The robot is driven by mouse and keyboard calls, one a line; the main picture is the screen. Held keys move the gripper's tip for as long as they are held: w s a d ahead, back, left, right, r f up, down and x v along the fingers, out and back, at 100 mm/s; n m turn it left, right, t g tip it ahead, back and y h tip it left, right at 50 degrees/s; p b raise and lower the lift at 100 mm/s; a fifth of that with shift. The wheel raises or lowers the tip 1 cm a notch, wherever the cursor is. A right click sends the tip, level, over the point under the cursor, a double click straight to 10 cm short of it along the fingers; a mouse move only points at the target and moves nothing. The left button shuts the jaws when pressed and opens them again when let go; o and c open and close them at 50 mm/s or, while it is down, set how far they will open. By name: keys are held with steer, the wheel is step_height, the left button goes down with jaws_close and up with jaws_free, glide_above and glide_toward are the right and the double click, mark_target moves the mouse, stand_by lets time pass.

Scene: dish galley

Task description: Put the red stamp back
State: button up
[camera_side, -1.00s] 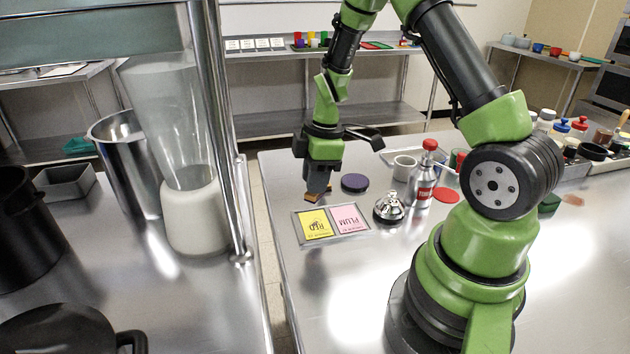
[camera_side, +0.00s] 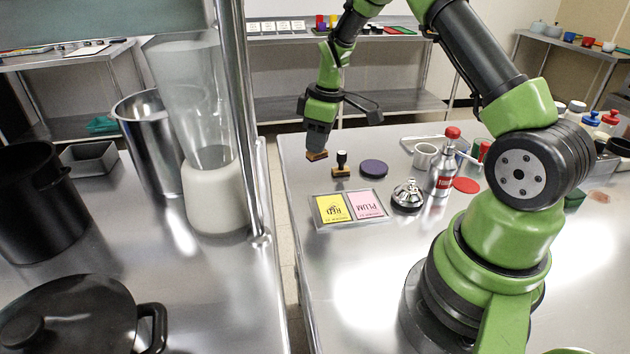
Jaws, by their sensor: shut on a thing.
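My gripper (camera_side: 318,147) is shut on a stamp with a brown, wood-like base (camera_side: 317,155). Its handle is hidden between the jaws, and I cannot tell its ink colour. The held stamp appears raised above the far left part of the steel table. A second stamp (camera_side: 341,163) with a black handle and brown base stands upright on the table, just right of my gripper. A grey tray (camera_side: 353,220) in front holds a yellow card (camera_side: 332,208) reading RED and a pink card (camera_side: 367,204) reading PLUM. A purple round pad (camera_side: 374,168) and a red round pad (camera_side: 466,185) lie farther right.
A silver bell (camera_side: 407,196) stands right of the card tray. A metal post (camera_side: 248,130) and a blender (camera_side: 208,190) stand on the left counter.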

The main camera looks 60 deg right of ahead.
steer(key=w+d+r+m, duration=0.1)
steer(key=w+d+m, duration=0.2)
steer(key=w+m, duration=0.1)
steer(key=shift+h, duration=0.4)
steer(key=f, duration=0.9)
steer(key=shift+s+d+f, duration=0.1)
steer(key=shift+d+f, duration=0.15)
steer(key=shift+f, duration=0.2)
steer(key=o, duration=0.8)
steer(key=shift+r, duration=0.15)
